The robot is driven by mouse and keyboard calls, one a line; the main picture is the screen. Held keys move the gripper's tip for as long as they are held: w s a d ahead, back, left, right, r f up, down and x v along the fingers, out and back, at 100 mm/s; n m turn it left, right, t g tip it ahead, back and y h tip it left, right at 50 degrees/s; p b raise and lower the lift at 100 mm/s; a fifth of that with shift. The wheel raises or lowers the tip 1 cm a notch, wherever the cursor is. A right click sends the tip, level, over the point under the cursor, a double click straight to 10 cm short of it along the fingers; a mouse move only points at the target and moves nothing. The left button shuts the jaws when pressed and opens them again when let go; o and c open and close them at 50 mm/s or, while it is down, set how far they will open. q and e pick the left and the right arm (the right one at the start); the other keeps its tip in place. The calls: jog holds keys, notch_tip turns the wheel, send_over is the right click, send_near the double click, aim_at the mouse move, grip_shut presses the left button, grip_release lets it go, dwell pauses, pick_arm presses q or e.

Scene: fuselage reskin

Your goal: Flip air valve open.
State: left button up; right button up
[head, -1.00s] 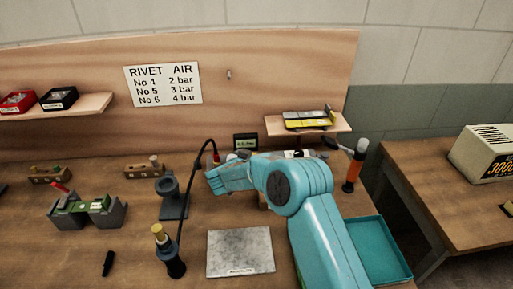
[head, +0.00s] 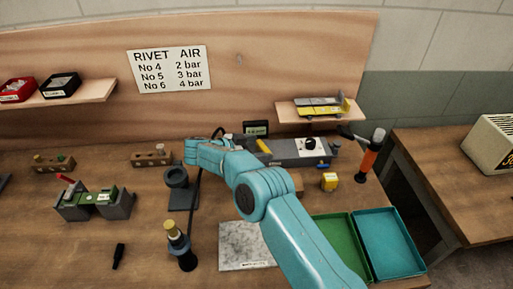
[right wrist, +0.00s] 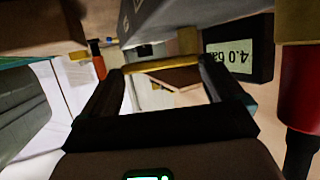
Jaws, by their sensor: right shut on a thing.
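In the right wrist view, a yellow bar (right wrist: 160,65), which looks like the air valve's lever, lies crosswise between the fingertips of my right gripper (right wrist: 163,72). The gripper is shut on it. In the head view a yellow lever (head: 264,146) stands slanted at the left part of a grey unit (head: 288,152) at the back of the bench. My right arm reaches left across the bench, and its fingertips are hard to make out there. The small pressure display (head: 256,128) stands behind the unit; it reads 4.0 bar, upside down, in the right wrist view (right wrist: 240,50). My left gripper is out of view.
A black knob (head: 310,144) and a blue lever (head: 323,167) are on the unit. A yellow block (head: 329,181) and an orange-handled tool (head: 370,157) stand to the right. Green (head: 327,222) and teal (head: 419,268) trays lie in front. A shelf (head: 320,116) hangs above.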

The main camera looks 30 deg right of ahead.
jog(key=shift+d+r, duration=0.1)
jog(key=shift+d, duration=0.05)
jog(key=o, duration=1.1)
jog(key=shift+s+d, duration=0.1)
jog(key=shift+r, duration=0.2)
notch_tip(320, 180, up, 20)
jog(key=p, duration=0.3)
jog(key=shift+f, duration=0.2)
